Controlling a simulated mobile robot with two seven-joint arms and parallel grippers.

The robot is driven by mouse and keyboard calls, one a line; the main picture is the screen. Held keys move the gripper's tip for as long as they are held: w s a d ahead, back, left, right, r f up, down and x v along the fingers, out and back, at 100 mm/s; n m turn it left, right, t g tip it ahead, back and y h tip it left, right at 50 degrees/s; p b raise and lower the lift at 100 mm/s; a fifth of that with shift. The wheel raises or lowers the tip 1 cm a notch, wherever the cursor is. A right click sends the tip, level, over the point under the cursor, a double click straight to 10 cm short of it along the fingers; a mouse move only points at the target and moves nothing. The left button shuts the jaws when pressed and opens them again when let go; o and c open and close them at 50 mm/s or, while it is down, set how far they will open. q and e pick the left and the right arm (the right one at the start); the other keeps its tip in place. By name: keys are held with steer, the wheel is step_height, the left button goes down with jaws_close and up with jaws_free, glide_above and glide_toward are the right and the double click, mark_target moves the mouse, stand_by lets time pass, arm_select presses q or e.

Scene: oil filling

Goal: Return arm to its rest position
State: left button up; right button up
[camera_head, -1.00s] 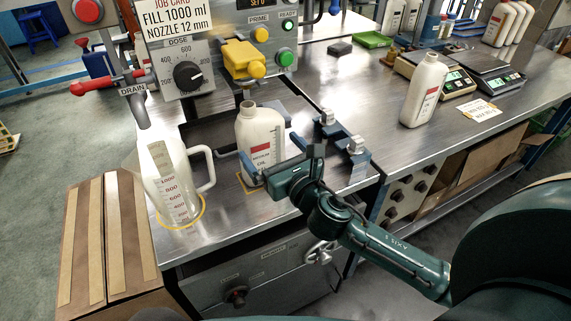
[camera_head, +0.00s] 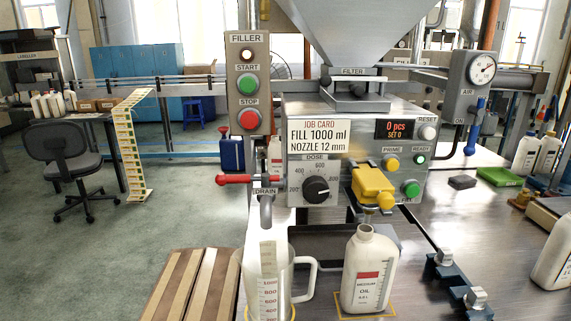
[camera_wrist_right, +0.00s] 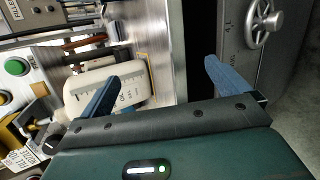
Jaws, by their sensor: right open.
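My right gripper (camera_wrist_right: 160,75) shows only in the right wrist view. Its two blue fingers are wide apart with nothing gripped between them. The white oil bottle (camera_head: 368,275) with a red label stands upright and uncapped on the metal bench, inside an orange outline, near the yellow nozzle head. In the right wrist view the bottle (camera_wrist_right: 105,82) appears sideways, beyond the left-hand finger, which overlaps it in the picture. I cannot tell the gap between them. My left gripper is in neither view now.
A clear measuring jug (camera_head: 272,285) stands left of the bottle under the drain spout (camera_head: 266,205). Blue clamps (camera_head: 455,280) are on the bench to the right. The filler panel (camera_head: 355,150) rises behind. A handwheel (camera_wrist_right: 264,22) is near the right-hand finger.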

steer(key=s+a+f+m+g+y, duration=0.1)
steer(key=s+a+f+m+g, duration=0.2)
steer(key=s+m, duration=0.45)
steer(key=s+f+m+g+y, duration=0.2)
steer(key=s+f+m+g, duration=0.25)
steer(key=s+m, duration=0.3)
arm_select(q)
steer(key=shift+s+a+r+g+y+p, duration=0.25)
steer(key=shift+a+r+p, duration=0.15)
steer(key=shift+p, duration=1.05)
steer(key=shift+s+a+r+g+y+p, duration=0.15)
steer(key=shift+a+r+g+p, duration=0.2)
steer(key=shift+p, duration=1.05)
arm_select(e)
steer(key=w+a+t+y, duration=0.3)
steer(key=w+a+t, duration=0.3)
steer(key=a, duration=0.1)
steer(key=shift+w, duration=0.4)
steer(key=shift+f, duration=0.1)
